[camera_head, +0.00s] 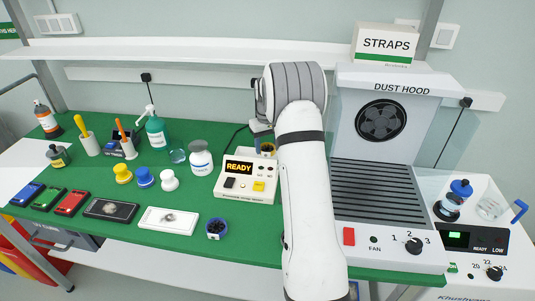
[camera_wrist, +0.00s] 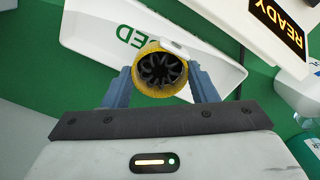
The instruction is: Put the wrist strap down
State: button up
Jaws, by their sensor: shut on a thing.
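The wrist strap is a yellow band coiled into a ring with a black coiled cord inside; in the wrist view this yellow wrist strap (camera_wrist: 180,90) sits between the two blue-grey fingers of my gripper (camera_wrist: 160,75). My gripper is shut on it. A second, dark blue coiled strap (camera_head: 216,228) lies on the green mat near the front edge.
A white tester reading READY (camera_head: 247,180) stands left of my arm. The dust hood (camera_head: 384,185) stands right; bottles and phones occupy the mat (camera_head: 120,240).

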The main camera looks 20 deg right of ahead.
aim_at(267, 147)
jog(key=shift+f, duration=1.95)
jog(key=shift+f, duration=0.15)
jog(key=o, duration=0.8)
jog(key=shift+c, duration=0.2)
notch_tip(267, 147, up, 12)
jog(key=shift+r, duration=0.1)
jog(key=s+a+r+t, duration=0.1)
jog(key=s+a+r, duration=0.45)
jog(key=s, duration=0.25)
jog(key=s+a+r, duration=0.4)
jog(key=s+a, duration=0.3)
jog(key=s, duration=0.2)
jog(key=s+a+f+t, duration=0.1)
jog(key=s+a+f, duration=0.1)
jog(key=s, duration=0.7)
jog(key=s+a+f, duration=0.2)
jog(key=s+a, duration=0.2)
jog(key=s, duration=0.5)
jog(key=shift+s+a+t, duration=0.15)
jog(key=shift+s+t, duration=0.25)
